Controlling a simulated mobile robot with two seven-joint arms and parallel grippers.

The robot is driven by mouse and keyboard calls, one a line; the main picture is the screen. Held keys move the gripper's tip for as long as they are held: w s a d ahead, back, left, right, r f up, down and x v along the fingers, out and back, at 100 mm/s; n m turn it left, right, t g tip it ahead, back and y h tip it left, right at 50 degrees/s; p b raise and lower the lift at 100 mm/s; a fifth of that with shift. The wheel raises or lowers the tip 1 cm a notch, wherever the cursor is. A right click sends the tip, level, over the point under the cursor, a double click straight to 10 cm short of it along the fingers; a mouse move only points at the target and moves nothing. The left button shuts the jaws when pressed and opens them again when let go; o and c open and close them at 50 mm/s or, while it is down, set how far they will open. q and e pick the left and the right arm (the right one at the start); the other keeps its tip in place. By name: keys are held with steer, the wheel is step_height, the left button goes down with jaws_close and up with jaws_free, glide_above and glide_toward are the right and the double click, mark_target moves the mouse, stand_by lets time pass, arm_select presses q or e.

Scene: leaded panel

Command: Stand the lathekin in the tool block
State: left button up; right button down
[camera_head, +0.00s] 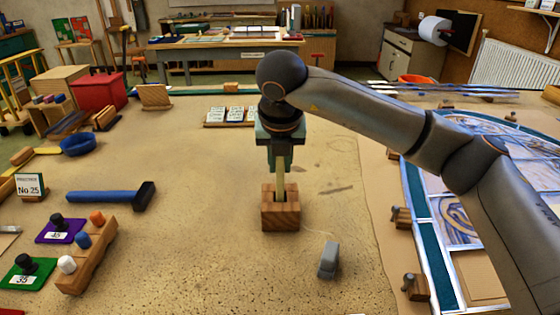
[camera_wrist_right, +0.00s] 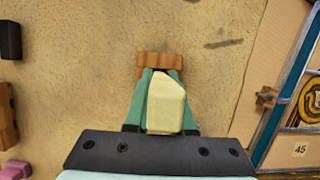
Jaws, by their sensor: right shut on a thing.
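The lathekin (camera_head: 282,186) is a pale cream, flat tool held upright in my right gripper (camera_head: 281,168). The gripper is shut on it and points straight down over the wooden tool block (camera_head: 281,218). The lathekin's lower end meets the dark opening in the block's top; how deep it goes is hidden. In the right wrist view, the lathekin (camera_wrist_right: 165,105) sits between the green fingers, and part of the tool block (camera_wrist_right: 158,59) shows beyond it. My left gripper is not in view.
A grey object (camera_head: 328,259) stands just right of the block. A blue-handled hammer (camera_head: 110,195) and a wooden rack with coloured knobs (camera_head: 88,255) lie to the left. The leaded panel (camera_head: 445,215) is on the right. The bench around the block is mostly clear.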

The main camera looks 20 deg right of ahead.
steer(key=c, duration=0.7)
jaws_free()
steer(key=shift+r, duration=0.1)
